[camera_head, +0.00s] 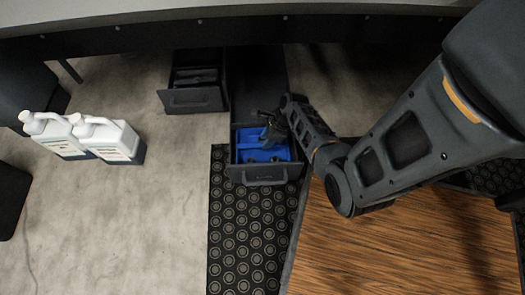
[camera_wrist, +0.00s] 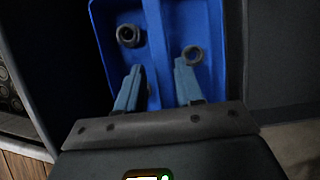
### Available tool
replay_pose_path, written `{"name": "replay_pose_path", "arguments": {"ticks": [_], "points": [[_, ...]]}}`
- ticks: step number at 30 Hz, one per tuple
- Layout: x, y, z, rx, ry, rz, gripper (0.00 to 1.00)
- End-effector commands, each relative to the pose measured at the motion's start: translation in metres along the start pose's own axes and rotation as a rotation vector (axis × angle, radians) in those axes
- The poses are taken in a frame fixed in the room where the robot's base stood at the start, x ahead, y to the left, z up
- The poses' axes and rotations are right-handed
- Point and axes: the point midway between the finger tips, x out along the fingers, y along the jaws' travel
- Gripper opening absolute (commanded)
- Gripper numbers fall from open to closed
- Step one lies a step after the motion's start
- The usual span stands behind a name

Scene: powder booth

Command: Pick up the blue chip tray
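The blue chip tray (camera_head: 252,156) lies inside an open dark drawer (camera_head: 264,177) below the bench. In the wrist view the blue tray (camera_wrist: 203,22) fills the upper middle, with a raised divider down its centre and two dark ring-like parts in it, one on each side. My gripper (camera_head: 268,133) is over the tray, reaching down from the right in the head view. In the wrist view its two fingers (camera_wrist: 158,66) are apart, one on each side of the divider, with a gap visible. I cannot tell whether they touch the tray.
A second open drawer (camera_head: 195,99) holds dark items on the left. Two white jugs (camera_head: 107,139) stand on the floor further left. A patterned dark mat (camera_head: 240,235) lies below the tray's drawer, and a wooden surface (camera_head: 390,245) is at lower right. The floor between jugs and mat is clear.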

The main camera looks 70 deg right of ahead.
Motion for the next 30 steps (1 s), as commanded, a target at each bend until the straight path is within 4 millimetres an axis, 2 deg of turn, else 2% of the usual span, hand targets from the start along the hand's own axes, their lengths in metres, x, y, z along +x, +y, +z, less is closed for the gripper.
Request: {"name": "replay_pose_path", "arguments": {"ticks": [1,9,18,27,30], "points": [[0.009,0.000,-0.003,0.000,0.000,0.000,0.36],[0.042,-0.002,-0.005,-0.001,0.001,0.000,0.36],[0.044,-0.002,-0.003,0.000,0.001,-0.001,0.35],[0.044,-0.002,-0.003,0.000,0.001,-0.001,0.07],[0.044,-0.002,-0.003,0.000,0.001,-0.001,0.00]]}}
